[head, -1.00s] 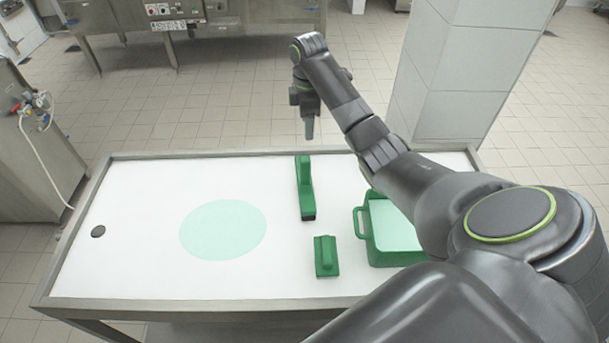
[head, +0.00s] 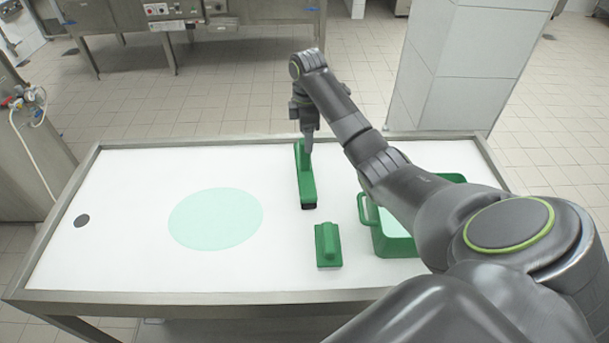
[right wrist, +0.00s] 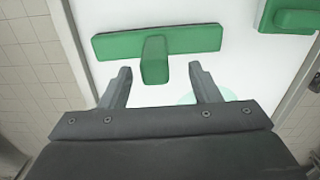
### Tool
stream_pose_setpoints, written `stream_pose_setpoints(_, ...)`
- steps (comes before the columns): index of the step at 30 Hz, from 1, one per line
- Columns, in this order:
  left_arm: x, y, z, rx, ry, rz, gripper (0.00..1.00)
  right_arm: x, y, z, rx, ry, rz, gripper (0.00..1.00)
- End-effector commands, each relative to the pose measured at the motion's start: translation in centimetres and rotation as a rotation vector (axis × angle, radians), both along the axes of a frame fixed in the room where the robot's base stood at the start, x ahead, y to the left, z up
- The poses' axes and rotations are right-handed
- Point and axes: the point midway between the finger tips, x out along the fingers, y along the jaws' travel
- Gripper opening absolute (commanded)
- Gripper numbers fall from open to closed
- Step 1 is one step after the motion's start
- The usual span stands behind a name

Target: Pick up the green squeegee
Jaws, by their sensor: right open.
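The green squeegee (head: 305,180) lies on the white table top, its long bar running front to back, with a dark near end. In the right wrist view its bar (right wrist: 115,46) lies crosswise and its raised handle (right wrist: 155,62) points toward my gripper. My right gripper (head: 308,148) is over the far part of the squeegee, pointing down. In the right wrist view its open fingers (right wrist: 160,76) stand on either side of the handle's line, with gaps on both sides. I cannot tell how high the fingertips are. My left gripper is not in view.
A smaller green block with a raised grip (head: 327,245) sits nearer me. A green bin (head: 395,242) stands to the right, partly behind my right arm. A pale green circle (head: 215,218) and a dark disc (head: 82,221) are on the left; that side is clear.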

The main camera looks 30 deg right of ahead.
Motion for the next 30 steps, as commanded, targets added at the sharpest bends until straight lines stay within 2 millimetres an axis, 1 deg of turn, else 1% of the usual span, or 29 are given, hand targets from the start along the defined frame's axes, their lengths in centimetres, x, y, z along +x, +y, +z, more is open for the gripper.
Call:
stream_pose_setpoints(5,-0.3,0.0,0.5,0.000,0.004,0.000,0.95,0.2,0.1,-1.2,0.002,0.000,0.000,0.56)
stream_pose_setpoints(11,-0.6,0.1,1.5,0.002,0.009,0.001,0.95,0.9,0.4,-3.6,0.002,0.002,0.000,0.56)
stream_pose_setpoints(15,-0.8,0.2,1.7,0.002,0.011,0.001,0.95,0.9,0.3,-5.3,0.000,0.001,0.001,0.56)
stream_pose_setpoints(18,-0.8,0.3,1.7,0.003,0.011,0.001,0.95,0.9,0.3,-5.9,0.000,-0.001,0.002,0.56)
stream_pose_setpoints(24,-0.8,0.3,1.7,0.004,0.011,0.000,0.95,0.9,0.3,-6.0,-0.001,-0.002,0.002,0.56)
stream_pose_setpoints(26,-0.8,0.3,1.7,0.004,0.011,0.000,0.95,0.9,0.3,-6.0,-0.001,-0.002,0.002,0.50)
stream_pose_setpoints(30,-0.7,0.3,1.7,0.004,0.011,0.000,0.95,0.9,0.3,-5.9,-0.001,-0.002,0.002,0.32)
